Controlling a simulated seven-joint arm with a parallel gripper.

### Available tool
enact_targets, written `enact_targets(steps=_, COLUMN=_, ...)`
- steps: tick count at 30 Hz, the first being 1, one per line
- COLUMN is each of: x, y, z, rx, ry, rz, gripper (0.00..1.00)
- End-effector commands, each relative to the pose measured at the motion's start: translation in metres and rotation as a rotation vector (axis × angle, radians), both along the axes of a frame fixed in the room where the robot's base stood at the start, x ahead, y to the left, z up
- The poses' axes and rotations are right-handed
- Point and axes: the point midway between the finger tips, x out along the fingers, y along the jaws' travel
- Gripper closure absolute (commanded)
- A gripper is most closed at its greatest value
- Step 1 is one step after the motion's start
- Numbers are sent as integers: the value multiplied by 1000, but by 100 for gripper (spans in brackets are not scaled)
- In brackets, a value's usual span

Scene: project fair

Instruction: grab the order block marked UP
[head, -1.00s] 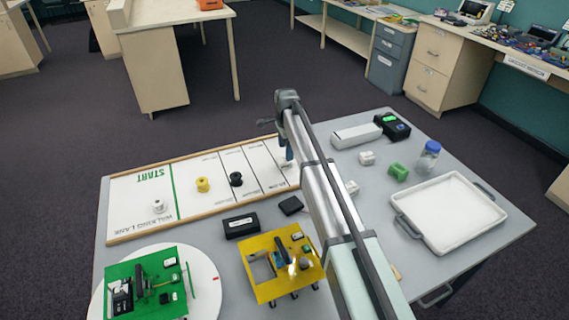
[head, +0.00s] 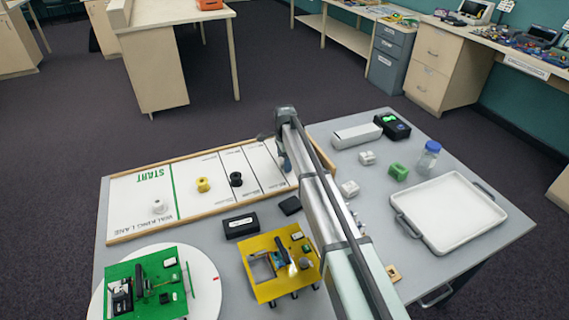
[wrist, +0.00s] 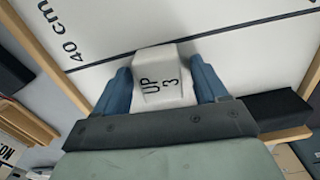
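In the head view my gripper (head: 284,161) is low over the right end of the lane (head: 135,200). The block is hidden there by my arm.
Yellow (head: 265,291) and green (head: 120,271) boards lie in front. Spools (head: 203,184) stand on the lane.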

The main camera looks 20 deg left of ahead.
Motion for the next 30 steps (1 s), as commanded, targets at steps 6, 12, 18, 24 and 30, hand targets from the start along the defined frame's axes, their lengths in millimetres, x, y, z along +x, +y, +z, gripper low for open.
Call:
enact_targets(steps=6, x=0, y=0, z=0, rx=0, ry=0, rz=0, gripper=49)
enact_targets(steps=12, x=0, y=0, z=0, rx=0, ry=0, rz=0, gripper=68)
enact_targets(steps=18, x=0, y=0, z=0, rx=0, ry=0, rz=0, gripper=80)
enact_targets(steps=24, x=0, y=0, z=3, rx=0, ry=0, rz=0, gripper=80)
enact_targets(steps=30, x=0, y=0, z=28, rx=1, ry=-2, rz=0, gripper=80)
